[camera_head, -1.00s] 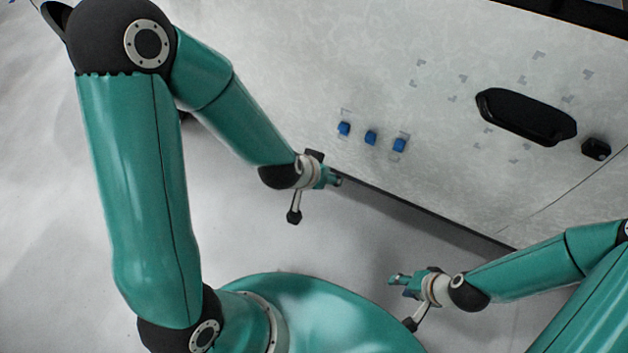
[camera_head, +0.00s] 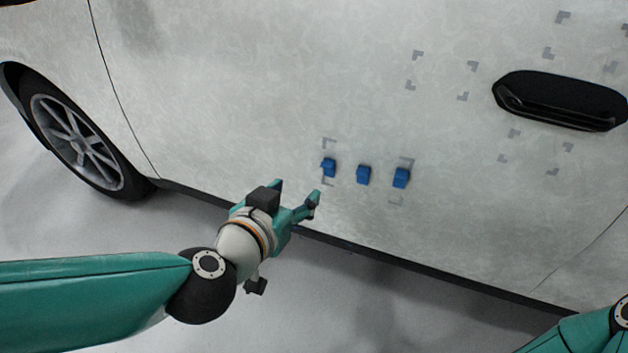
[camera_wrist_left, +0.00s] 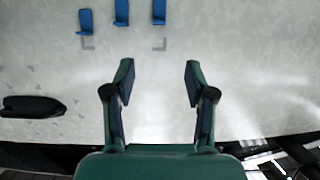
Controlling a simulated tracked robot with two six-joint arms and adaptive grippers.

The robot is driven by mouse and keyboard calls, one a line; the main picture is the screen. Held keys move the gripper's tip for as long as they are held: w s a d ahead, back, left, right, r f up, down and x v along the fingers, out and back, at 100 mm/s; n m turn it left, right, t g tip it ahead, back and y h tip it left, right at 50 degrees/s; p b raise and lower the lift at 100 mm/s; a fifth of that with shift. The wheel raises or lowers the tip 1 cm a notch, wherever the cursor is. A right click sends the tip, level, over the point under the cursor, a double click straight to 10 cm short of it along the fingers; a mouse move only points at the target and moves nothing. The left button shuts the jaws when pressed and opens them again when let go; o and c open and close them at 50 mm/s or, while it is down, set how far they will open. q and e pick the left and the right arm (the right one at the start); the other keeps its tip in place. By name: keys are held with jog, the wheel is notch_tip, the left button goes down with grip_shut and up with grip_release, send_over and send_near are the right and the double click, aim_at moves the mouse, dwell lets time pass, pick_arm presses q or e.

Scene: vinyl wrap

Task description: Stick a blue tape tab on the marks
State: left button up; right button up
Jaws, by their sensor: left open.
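Three blue tape tabs sit in a row low on the grey-white car door: a left one (camera_head: 328,167), a middle one (camera_head: 363,175) and a right one (camera_head: 401,177). They also show at the top of the left wrist view (camera_wrist_left: 122,12). Small grey corner marks are on the door, some beside the left and right tabs and others, such as one upper mark (camera_head: 417,55), around the handle. My left gripper (camera_head: 296,191) is open and empty, left of and slightly below the tabs. In the left wrist view its fingers (camera_wrist_left: 158,72) are spread, apart from the tabs. My right gripper is out of view.
The black door handle (camera_head: 560,101) sits at the upper right of the door. A wheel (camera_head: 77,146) is at the left. The dark lower edge of the door (camera_head: 400,261) runs above grey floor. Part of my right arm shows at the bottom right.

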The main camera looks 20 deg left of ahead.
pick_arm(q)
jog(key=p, duration=0.7)
send_near(327, 165)
jog(key=b+x, duration=0.2)
jog(key=x, duration=0.5)
jog(key=shift+w+f, duration=0.2)
jog(key=shift+w, duration=0.1)
jog(key=shift+w+f, duration=0.15)
jog(key=shift+w, duration=0.35)
grip_shut()
jog(key=c, duration=0.7)
grip_release()
jog(key=shift+c, duration=0.2)
grip_shut()
jog(key=shift+s, duration=0.75)
